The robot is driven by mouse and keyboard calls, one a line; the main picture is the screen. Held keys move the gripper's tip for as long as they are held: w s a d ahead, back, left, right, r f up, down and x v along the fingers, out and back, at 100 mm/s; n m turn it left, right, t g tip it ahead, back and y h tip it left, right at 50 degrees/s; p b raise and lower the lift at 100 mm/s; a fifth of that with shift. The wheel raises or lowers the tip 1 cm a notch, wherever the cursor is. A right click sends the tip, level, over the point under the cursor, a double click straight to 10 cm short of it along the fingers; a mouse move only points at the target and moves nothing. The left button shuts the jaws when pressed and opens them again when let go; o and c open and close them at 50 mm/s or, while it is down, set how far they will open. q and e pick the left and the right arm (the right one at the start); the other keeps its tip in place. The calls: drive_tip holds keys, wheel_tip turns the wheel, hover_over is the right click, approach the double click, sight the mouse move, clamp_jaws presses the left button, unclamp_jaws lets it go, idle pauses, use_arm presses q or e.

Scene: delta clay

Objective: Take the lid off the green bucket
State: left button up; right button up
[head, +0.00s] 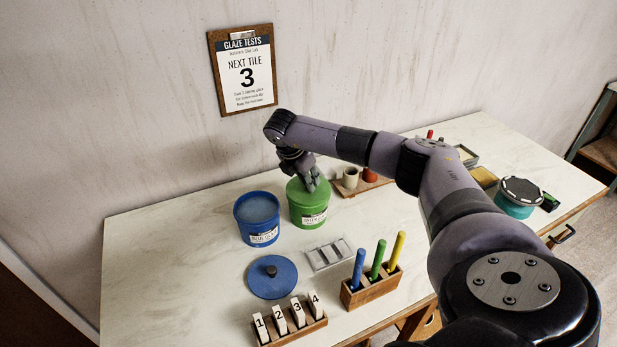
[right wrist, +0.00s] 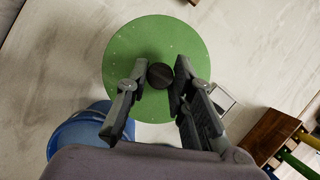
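The green bucket (head: 309,214) stands on the table with its green lid (head: 296,190) on top. In the right wrist view the lid (right wrist: 155,40) is a green disc with a dark round knob (right wrist: 160,75). My right gripper (head: 311,185) reaches down over the lid. In the right wrist view its fingers (right wrist: 160,80) are close against the knob, one on each side. The gripper partly hides the lid in the head view, and no gap shows between lid and bucket there. My left gripper is not in view.
An open blue bucket (head: 257,219) stands close left of the green one, its blue lid (head: 272,277) flat in front. A metal tray (head: 328,254), a tile rack (head: 289,321) and a block with coloured handles (head: 371,287) are near the front.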

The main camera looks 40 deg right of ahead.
clamp_jaws()
drive_tip(key=shift+r, duration=0.1)
